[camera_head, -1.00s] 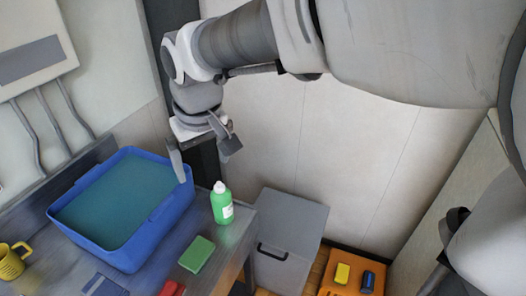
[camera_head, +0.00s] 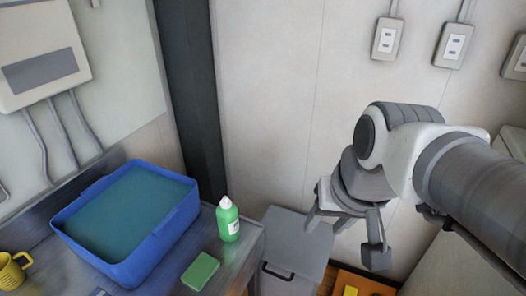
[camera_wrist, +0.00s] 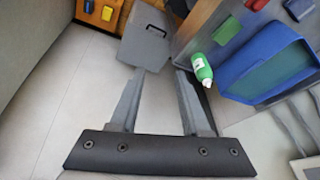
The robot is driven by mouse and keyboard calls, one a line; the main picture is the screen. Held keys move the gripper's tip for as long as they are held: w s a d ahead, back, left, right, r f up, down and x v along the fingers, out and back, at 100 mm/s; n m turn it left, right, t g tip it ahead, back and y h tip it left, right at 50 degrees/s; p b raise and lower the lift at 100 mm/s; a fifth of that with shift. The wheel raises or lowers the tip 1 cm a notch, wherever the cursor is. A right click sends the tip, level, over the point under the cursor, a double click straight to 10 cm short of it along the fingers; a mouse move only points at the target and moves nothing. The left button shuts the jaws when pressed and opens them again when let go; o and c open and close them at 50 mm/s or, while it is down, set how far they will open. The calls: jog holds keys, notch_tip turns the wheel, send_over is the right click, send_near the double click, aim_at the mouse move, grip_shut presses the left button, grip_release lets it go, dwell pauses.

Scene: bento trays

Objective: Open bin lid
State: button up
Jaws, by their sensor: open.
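The grey bin (camera_head: 296,240) stands on the floor beside the workbench, with its lid closed and a black handle (camera_head: 278,272) on its front side. The bin (camera_wrist: 140,48) and its handle (camera_wrist: 157,31) also show near the top of the wrist view, beyond the fingertips. My gripper (camera_head: 345,238) is open and empty, above and to the right of the bin in the head view. In the wrist view, my gripper (camera_wrist: 160,72) has its two fingers spread apart. The bin's lower part is cut off in the head view.
The workbench (camera_head: 235,262) left of the bin carries a blue tub (camera_head: 150,245), a green bottle (camera_head: 228,220), a green sponge (camera_head: 200,272) and a yellow mug (camera_head: 12,272). An orange crate (camera_head: 365,283) is right of the bin. A wall stands behind.

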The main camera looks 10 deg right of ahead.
jog(key=w+d+f+m+g+y+b, duration=0.15)
jog(key=w+f+m+y+b, duration=0.35)
jog(key=f, duration=0.7)
jog(key=w+f+m+g+y+b, duration=0.2)
jog(key=w+f+m+y+b, duration=0.25)
jog(key=f, duration=0.65)
jog(key=w+d+f+m+g+y+b, duration=0.1)
jog(key=w+f+m+y+b, duration=0.15)
jog(key=f+m+b, duration=0.7)
jog(key=m+t+b, duration=0.7)
jog(key=m+t, duration=0.9)
jog(key=m, duration=0.3)
send_near(279, 275)
jog(key=shift+y, duration=0.3)
jog(key=b+x, duration=0.1)
jog(key=x, duration=0.2)
jog(key=b+x, duration=0.1)
jog(key=x, duration=0.2)
jog(key=f+b+x, duration=0.1)
jog(key=x, duration=0.2)
jog(key=shift+w+a+r, duration=0.1)
jog(key=shift+w+a, duration=0.1)
jog(key=shift+w, duration=0.2)
grip_shut()
